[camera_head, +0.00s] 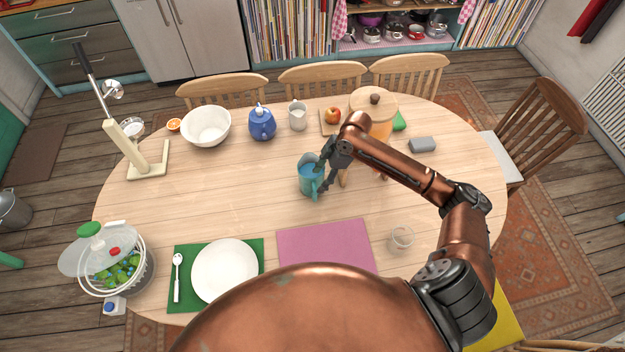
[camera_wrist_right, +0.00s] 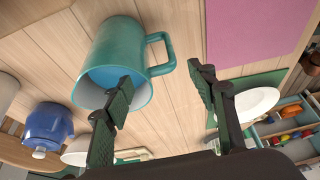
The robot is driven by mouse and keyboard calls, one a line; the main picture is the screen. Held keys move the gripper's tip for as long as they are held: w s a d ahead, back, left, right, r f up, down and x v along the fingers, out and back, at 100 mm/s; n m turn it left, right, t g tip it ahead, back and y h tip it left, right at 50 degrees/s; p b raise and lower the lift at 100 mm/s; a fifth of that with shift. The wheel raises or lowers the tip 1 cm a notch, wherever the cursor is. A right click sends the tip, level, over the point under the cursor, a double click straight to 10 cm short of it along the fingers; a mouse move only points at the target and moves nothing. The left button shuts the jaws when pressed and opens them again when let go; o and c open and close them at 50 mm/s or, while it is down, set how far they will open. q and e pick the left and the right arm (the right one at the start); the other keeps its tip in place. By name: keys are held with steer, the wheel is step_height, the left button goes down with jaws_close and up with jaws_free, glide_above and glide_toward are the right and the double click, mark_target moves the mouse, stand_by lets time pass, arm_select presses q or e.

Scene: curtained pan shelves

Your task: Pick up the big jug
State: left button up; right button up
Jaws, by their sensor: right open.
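A big teal jug (camera_head: 311,172) with a light blue inside stands upright near the middle of the wooden table. In the right wrist view the jug (camera_wrist_right: 120,50) shows its open mouth and its side handle. My right gripper (camera_head: 324,178) is beside the jug, on its handle side, and hides part of it. In the wrist view its two fingers (camera_wrist_right: 165,98) are apart, with nothing held. One finger overlaps the jug's mouth and the handle shows between and beyond the fingers; I cannot tell whether they touch. My left gripper is not in view.
A blue lidded pot (camera_head: 262,124), a white jug (camera_head: 298,117) and a white bowl (camera_head: 206,127) stand behind. An orange drink dispenser (camera_head: 381,127) is close to my right forearm. A glass (camera_head: 401,239) stands at front right.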

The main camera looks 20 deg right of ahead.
mark_target(314, 187)
steer(key=shift+s+x, duration=0.1)
steer(key=shift+x, duration=1.5)
steer(key=shift+s+x, duration=0.15)
steer(key=shift+x, duration=1.45)
steer(key=shift+d+f, duration=0.1)
steer(key=shift+c, duration=0.7)
steer(key=shift+s, duration=0.1)
jaws_close()
